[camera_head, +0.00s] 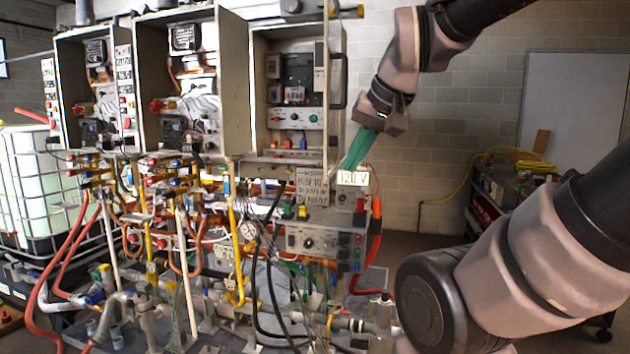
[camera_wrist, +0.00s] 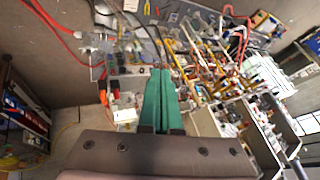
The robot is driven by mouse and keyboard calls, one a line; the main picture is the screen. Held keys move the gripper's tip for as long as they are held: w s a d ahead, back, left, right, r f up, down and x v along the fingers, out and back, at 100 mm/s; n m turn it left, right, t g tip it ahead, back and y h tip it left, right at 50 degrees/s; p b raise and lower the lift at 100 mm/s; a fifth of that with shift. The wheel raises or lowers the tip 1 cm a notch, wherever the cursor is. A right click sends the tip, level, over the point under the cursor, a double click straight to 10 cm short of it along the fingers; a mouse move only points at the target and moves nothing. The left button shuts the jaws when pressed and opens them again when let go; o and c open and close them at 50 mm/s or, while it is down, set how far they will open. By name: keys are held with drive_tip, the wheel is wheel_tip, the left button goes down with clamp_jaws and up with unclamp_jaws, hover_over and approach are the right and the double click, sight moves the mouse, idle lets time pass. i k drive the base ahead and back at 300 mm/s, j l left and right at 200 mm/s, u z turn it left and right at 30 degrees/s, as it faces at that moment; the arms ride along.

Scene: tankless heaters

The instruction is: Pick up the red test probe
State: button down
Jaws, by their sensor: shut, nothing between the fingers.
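My gripper (camera_head: 352,163) has green fingers that are closed together with nothing between them. It points down and left, just above the 120 V label at the right end of the heater rig. The wrist view shows the same closed fingers (camera_wrist: 160,74) over the rig's clutter. A red probe-like piece (camera_head: 376,208) with a red lead stands at the rig's right edge, below and right of the fingertips and apart from them. I cannot tell for sure that it is the red test probe. I cannot pick it out clearly in the wrist view.
Open heater cabinets (camera_head: 295,90) stand left of my gripper. A control panel (camera_head: 318,243) with knobs sits below, among dense pipes and hoses. A caged white tank (camera_head: 35,185) is at the far left. A cart (camera_head: 500,190) and whiteboard (camera_head: 575,105) stand at the right.

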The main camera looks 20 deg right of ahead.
sight(360, 203)
drive_tip(key=i+j, duration=0.15)
drive_tip(key=j, duration=0.15)
drive_tip(key=i+j, duration=0.1)
drive_tip(key=j, duration=0.2)
drive_tip(key=i+j, duration=0.15)
drive_tip(key=j, duration=0.15)
drive_tip(key=i, duration=0.25)
drive_tip(key=j+z, duration=0.05)
